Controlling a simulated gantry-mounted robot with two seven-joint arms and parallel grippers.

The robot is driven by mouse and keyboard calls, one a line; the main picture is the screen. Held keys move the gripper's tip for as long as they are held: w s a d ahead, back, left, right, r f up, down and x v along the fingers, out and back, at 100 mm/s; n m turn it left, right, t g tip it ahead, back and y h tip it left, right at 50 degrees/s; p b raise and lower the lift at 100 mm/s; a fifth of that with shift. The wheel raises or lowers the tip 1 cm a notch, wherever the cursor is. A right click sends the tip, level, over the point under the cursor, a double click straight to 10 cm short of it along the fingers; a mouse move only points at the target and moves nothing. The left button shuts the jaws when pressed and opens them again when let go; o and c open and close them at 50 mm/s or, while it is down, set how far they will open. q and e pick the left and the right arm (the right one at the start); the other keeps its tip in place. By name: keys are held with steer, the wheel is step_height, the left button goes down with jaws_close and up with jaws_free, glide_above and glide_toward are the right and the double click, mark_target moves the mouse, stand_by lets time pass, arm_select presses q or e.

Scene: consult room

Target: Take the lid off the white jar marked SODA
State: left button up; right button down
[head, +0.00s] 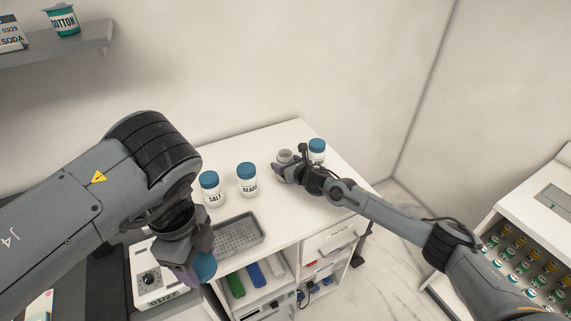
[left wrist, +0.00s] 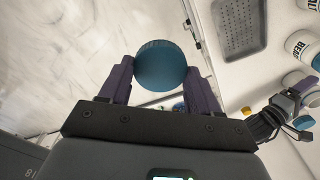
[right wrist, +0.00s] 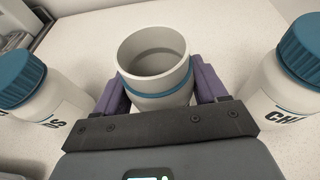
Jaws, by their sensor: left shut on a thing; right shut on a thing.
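My left gripper (head: 198,264) is shut on a round blue lid (head: 206,267), held clear of any jar in front of the white cabinet. The lid also shows between the fingers in the left wrist view (left wrist: 161,66). My right gripper (head: 284,169) is shut on a white jar (right wrist: 154,62) with a blue ring below its rim. This jar has no lid, and its open mouth shows in the right wrist view. It is upright; whether it touches the cabinet top is hard to tell. Its label is hidden, so I cannot read SODA on it.
Blue-lidded jars marked SALT (head: 212,189) and BEADS (head: 247,181) stand left of the open jar. Another lidded jar (head: 317,148), its label starting CH, stands close on the right. A grey perforated tray (head: 236,236) lies at the cabinet's front left.

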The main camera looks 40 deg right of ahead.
steer(key=shift+f, duration=0.15)
steer(key=shift+c, duration=0.3)
jaws_free()
